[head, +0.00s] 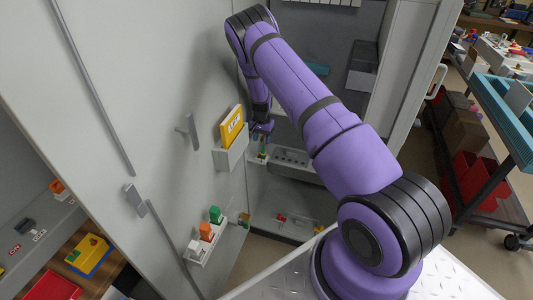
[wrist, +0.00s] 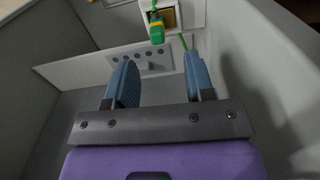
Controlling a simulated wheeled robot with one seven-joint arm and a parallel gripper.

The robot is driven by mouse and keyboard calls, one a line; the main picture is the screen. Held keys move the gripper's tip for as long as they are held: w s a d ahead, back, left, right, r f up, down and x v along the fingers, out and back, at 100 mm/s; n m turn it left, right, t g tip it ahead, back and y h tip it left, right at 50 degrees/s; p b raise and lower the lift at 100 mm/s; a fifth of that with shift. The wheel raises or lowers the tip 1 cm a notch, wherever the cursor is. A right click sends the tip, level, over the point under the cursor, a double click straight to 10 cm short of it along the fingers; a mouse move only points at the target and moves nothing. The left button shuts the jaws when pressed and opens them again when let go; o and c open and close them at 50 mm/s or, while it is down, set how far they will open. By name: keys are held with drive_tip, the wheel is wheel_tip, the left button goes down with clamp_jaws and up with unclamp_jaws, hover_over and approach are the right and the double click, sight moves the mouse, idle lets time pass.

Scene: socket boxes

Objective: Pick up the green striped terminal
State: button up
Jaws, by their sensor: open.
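The green striped terminal (wrist: 156,28), green with a yellow band, stands in a square socket beyond the fingertips at the top of the wrist view. A small green part (head: 263,147) just below my gripper in the head view looks like the same terminal. My gripper (wrist: 157,58) is open, its two blue fingers apart with nothing between them. The terminal lies ahead of the gap and appears untouched. In the head view my gripper (head: 262,127) is small and partly hidden at the end of my purple arm.
A grey strip with several round holes (wrist: 142,58) lies beyond the fingers. A pale wall rises close on the right. In the head view, a yellow booklet (head: 231,126) sits in a door holder, and a lower door shelf holds green (head: 215,214), orange (head: 206,232) and white (head: 195,247) parts.

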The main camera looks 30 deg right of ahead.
sight(263, 149)
drive_tip(key=shift+d+f, duration=0.1)
drive_tip(key=shift+f, duration=1.1)
drive_tip(key=shift+s+d+f, duration=0.1)
drive_tip(key=shift+f, duration=2.45)
clamp_jaws()
